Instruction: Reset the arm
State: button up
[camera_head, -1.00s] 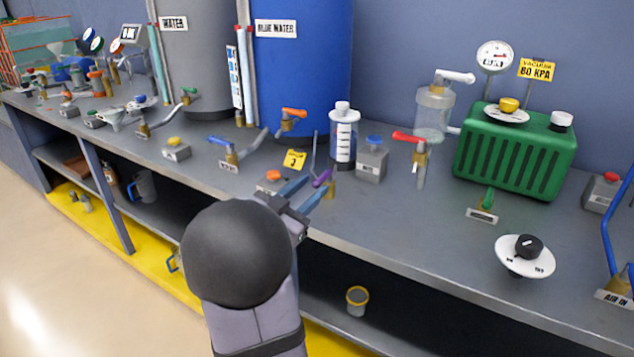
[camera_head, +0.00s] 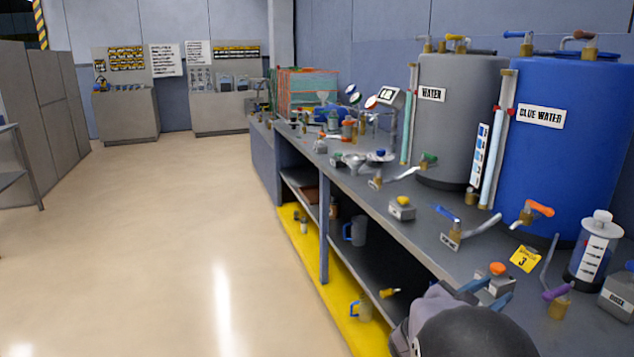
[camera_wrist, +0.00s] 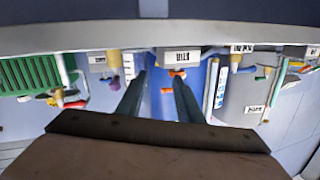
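My gripper (camera_head: 492,296) is at the front edge of the workbench, in the lower right of the head view. It is close to a grey box with an orange button (camera_head: 497,268); I cannot tell whether they touch. In the wrist view, the two dark fingers of my gripper (camera_wrist: 160,85) stand apart with nothing held between them.
The workbench (camera_head: 385,215) carries a grey WATER tank (camera_head: 455,130), a BLUE WATER tank (camera_head: 560,165), several valves and a syringe-like cylinder (camera_head: 593,250). A blue-handled jug (camera_head: 356,232) stands on the shelf below. The floor (camera_head: 180,230) to the left is clear.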

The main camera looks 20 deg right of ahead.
jog(key=w+a+f+n+t+y, duration=0.5)
jog(key=w+a+f+n+y, duration=0.1)
jog(key=w+a, duration=0.45)
jog(key=s+a+f+n+g+y, duration=0.1)
jog(key=a+f+n+y, duration=0.3)
jog(key=a, duration=0.6)
jog(key=s+a+f+n+y, duration=0.15)
jog(key=a+f+y, duration=0.35)
jog(key=a, duration=0.5)
jog(key=s+a+f+n+g+y, duration=0.1)
jog(key=s+a+f+n+g, duration=0.25)
jog(key=s, duration=0.55)
jog(key=s+a+f+n+g, duration=0.2)
jog(key=s+a+g, duration=0.25)
jog(key=s, duration=0.35)
notch_tip(320, 180, up, 27)
jog(key=s+p, duration=0.1)
jog(key=p, duration=2.6)
notch_tip(320, 180, down, 7)
jog(key=b, duration=0.6)
jog(key=shift+a+b, duration=0.15)
jog(key=shift+b, duration=0.15)
